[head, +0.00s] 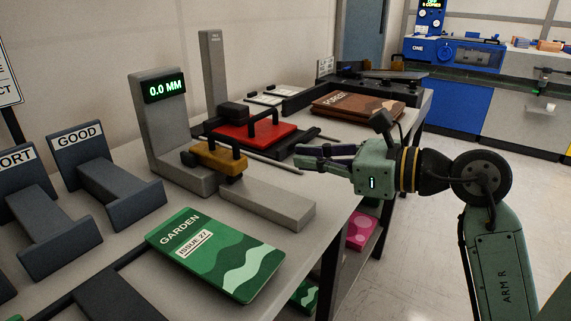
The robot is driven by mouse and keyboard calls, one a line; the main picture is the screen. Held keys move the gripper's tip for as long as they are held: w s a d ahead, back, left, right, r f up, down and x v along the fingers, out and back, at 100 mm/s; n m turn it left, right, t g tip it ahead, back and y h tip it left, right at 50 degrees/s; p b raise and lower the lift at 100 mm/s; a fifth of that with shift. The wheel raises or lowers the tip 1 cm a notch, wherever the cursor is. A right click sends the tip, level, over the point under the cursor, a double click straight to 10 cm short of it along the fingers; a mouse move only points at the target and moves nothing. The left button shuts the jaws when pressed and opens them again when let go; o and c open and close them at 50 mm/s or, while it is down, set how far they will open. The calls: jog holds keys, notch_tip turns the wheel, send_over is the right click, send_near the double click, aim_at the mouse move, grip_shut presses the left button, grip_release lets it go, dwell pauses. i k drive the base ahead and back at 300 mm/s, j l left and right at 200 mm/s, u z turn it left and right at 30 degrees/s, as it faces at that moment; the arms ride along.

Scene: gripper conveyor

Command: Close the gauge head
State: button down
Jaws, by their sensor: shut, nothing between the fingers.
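The gauge is a grey L-shaped stand (170,135) whose display (165,88) reads 0.0 MM.
A green GARDEN booklet (215,250) lies in front of the gauge. GOOD (105,175) and SORT-like labelled racks (40,215) stand left. Floor is open at right.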

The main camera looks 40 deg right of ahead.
aim_at(232, 163)
jog(key=k+l, duration=0.3)
jog(key=k, duration=0.15)
jog(key=k+l, duration=0.3)
jog(key=k, duration=0.15)
